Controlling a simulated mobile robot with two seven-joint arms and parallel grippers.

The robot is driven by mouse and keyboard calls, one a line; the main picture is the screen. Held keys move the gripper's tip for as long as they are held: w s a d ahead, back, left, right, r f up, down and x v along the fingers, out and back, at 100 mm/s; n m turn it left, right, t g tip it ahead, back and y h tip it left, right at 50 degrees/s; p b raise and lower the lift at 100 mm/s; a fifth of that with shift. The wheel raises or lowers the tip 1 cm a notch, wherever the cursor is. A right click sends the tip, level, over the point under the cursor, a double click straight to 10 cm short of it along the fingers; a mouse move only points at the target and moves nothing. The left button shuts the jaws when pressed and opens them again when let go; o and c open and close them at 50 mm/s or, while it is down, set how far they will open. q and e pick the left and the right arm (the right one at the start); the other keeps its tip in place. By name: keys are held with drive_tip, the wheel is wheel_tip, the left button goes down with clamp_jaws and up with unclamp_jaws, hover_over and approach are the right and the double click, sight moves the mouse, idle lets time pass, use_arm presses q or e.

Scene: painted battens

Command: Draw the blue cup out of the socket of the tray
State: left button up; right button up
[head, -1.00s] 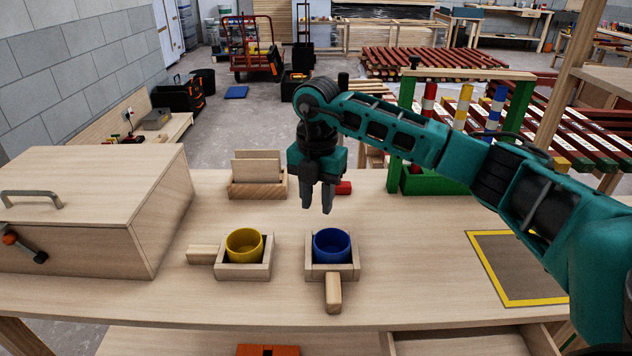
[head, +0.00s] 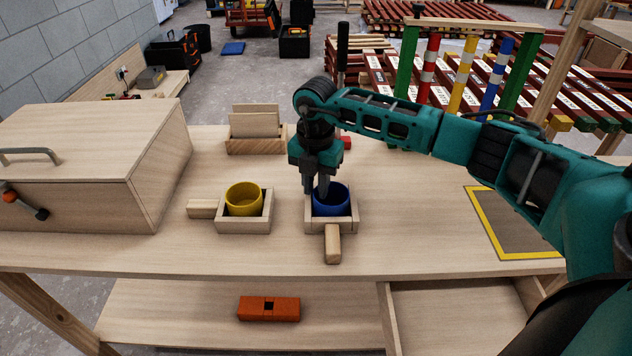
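The blue cup (head: 331,199) sits upright in the socket of a small wooden tray (head: 346,222), whose handle points to the front. My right gripper (head: 315,190) points down at the left back part of the cup's rim. Its fingertips are at the rim, partly hidden against the cup. I cannot tell whether the fingers are closed on the cup's wall. My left gripper is not in view.
A yellow cup (head: 243,199) sits in a similar tray (head: 258,224) to the left, its handle pointing left. A wooden box (head: 85,165) stands at the left, a slotted wooden block (head: 256,145) behind. A yellow-edged mat (head: 515,225) lies right. An orange block (head: 268,308) is on the lower shelf.

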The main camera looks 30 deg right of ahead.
clamp_jaws()
idle(0.3)
drive_tip(key=shift+r, duration=0.15)
drive_tip(key=shift+r+p, duration=2.15)
drive_tip(key=shift+r, duration=0.4)
drive_tip(key=shift+r, duration=1.45)
